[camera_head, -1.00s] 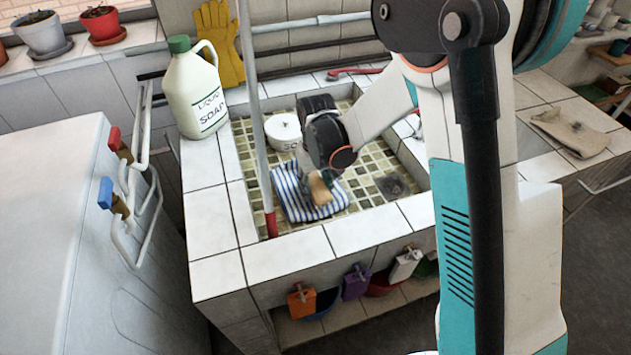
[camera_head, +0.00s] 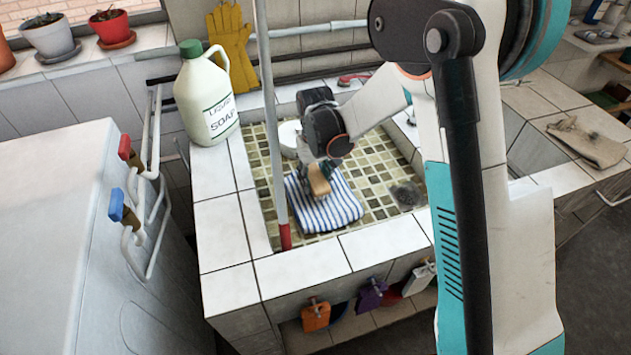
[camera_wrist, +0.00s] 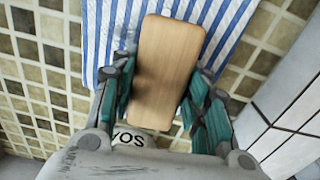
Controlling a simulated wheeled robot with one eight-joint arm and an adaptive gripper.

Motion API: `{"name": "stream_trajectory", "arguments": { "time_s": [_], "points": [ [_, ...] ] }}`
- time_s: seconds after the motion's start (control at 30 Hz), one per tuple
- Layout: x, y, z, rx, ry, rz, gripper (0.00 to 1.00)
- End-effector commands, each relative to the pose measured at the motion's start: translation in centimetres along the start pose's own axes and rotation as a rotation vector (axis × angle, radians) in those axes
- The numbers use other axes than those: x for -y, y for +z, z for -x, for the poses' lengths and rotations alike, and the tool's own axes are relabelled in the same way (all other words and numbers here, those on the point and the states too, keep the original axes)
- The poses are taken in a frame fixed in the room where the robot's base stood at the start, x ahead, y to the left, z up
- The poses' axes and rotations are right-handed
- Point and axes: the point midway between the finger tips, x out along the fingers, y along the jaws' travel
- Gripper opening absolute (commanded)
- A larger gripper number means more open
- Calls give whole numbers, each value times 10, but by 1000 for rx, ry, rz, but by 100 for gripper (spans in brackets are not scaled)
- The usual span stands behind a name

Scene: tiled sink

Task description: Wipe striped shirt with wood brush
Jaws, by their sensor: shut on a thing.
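The striped shirt (camera_head: 335,212), blue and white, lies folded on the tiled floor of the sink. It also shows at the top of the wrist view (camera_wrist: 228,14). My gripper (camera_head: 317,170) is shut on the wood brush (camera_head: 319,182), a pale wooden block, and holds it over the far part of the shirt. In the wrist view the brush (camera_wrist: 168,62) sits between both fingers, and part of it overlaps the shirt. The brush's underside is hidden, so I cannot tell whether it touches the cloth.
A white round container (camera_head: 290,138) stands behind the shirt, partly hidden by my arm. A pole with a red end (camera_head: 285,236) leans in the sink's left side. A soap jug (camera_head: 207,98) stands on the left rim. The drain (camera_head: 407,195) is right of the shirt.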

Motion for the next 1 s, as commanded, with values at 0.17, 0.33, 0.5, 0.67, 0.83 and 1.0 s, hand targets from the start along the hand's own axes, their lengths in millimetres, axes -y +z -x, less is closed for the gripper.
{"name": "stream_trajectory", "arguments": {
  "time_s": [0.17, 0.33, 0.5, 0.67, 0.83, 1.0],
  "points": [
    [-2, 0, 33, 1, 0, -1, 20],
    [-3, -2, 47, 0, 0, -2, 20],
    [-5, -2, 62, 0, 0, -3, 20],
    [-6, -3, 77, 0, 0, -4, 20],
    [-8, -4, 86, 0, 0, -4, 20],
    [-8, -4, 85, 0, 0, -4, 20]
  ]
}}
